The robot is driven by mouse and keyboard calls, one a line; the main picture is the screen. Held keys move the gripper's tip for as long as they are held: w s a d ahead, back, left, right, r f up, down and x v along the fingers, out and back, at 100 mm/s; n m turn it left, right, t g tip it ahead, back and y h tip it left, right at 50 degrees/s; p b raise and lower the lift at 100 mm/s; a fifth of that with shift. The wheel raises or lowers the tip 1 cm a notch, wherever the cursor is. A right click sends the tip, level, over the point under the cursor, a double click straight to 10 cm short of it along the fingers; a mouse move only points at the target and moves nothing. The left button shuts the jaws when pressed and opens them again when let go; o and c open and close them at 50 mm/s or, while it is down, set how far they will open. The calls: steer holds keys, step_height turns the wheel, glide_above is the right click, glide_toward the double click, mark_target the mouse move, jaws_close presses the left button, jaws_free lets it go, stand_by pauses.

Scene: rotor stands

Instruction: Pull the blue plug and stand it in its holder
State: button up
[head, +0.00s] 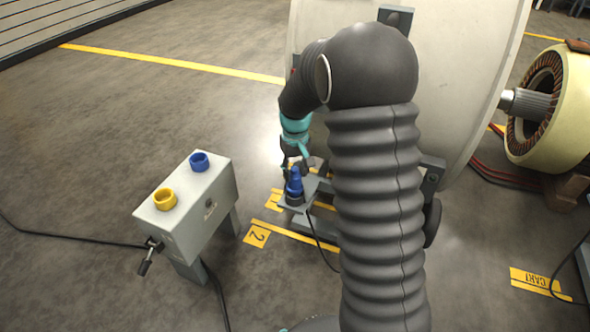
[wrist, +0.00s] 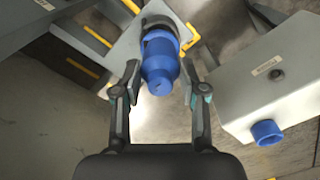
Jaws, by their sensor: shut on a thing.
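The blue plug (head: 294,186) stands upright at a dark socket on a small grey plate (head: 308,193) low beside the big pale rotor. It also shows in the wrist view (wrist: 160,72), its far end at the dark round socket (wrist: 158,32). My gripper (head: 294,166) comes down on it from above, with one finger on each side in the wrist view (wrist: 160,80), shut on the plug. The blue ring holder (head: 200,161) is empty, on top of a grey box (head: 208,210) to the left; the ring also shows at the lower right of the wrist view (wrist: 267,132).
A yellow ring holder (head: 165,198) sits beside the blue one. A black handle (head: 147,262) and cables are at the box's front. The large pale rotor (head: 450,60) stands close behind my arm. Open floor lies left of the box.

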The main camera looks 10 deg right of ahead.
steer(key=shift+f+b, duration=0.45)
steer(key=shift+f, duration=0.35)
steer(key=o, duration=1.1)
steer(key=shift+o, duration=0.2)
step_height(320, 180, up, 12)
steer(key=shift+w, duration=0.1)
